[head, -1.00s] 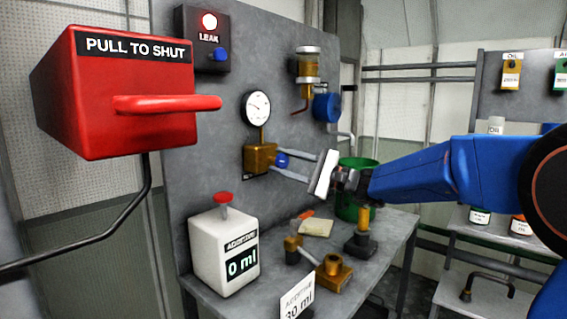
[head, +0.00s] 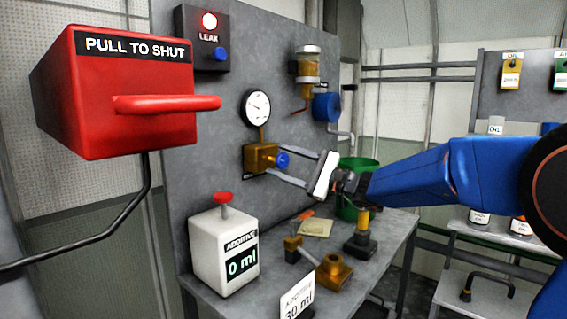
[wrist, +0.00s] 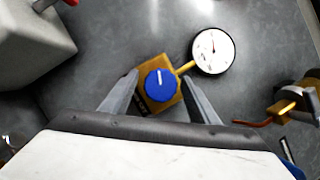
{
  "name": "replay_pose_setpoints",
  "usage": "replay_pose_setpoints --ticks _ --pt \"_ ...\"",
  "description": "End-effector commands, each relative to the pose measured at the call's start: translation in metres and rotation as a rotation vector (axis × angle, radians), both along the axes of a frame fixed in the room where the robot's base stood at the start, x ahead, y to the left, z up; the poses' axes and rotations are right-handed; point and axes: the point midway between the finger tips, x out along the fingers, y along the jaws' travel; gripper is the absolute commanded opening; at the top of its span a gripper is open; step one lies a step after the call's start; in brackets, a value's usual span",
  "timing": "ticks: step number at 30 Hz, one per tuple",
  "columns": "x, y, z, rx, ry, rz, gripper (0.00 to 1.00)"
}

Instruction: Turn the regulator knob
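The blue regulator knob (head: 283,160) sits on the front of a brass regulator block (head: 259,158) on the grey panel. In the wrist view the knob (wrist: 161,85) is centred between my fingers, its white mark pointing nearly straight up. My gripper (head: 276,160) is open; its grey fingers (wrist: 161,76) straddle the knob with a visible gap on each side. A round white gauge (head: 256,107) stands above the block on a brass stem; it also shows in the wrist view (wrist: 213,50).
A red "PULL TO SHUT" box (head: 120,95) with a protruding handle is at the left. A white additive container (head: 222,250) and brass fittings (head: 333,272) stand on the bench below. A brass-and-glass unit (head: 306,72) and a lit leak lamp (head: 209,21) are higher on the panel.

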Motion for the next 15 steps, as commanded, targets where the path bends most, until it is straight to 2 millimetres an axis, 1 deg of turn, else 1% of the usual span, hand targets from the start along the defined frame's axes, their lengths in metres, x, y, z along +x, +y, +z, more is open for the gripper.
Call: replay_pose_setpoints --ticks 5,8,11,15 --pt "0.000 0.000 0.000 0.000 -0.001 0.001 0.55" --pt "-0.001 -0.005 0.000 0.000 -0.001 -0.001 0.55" --pt "-0.004 -0.015 -0.003 0.000 -0.001 -0.003 0.55" --pt "-0.013 -0.039 -0.008 0.000 -0.001 -0.005 0.55"
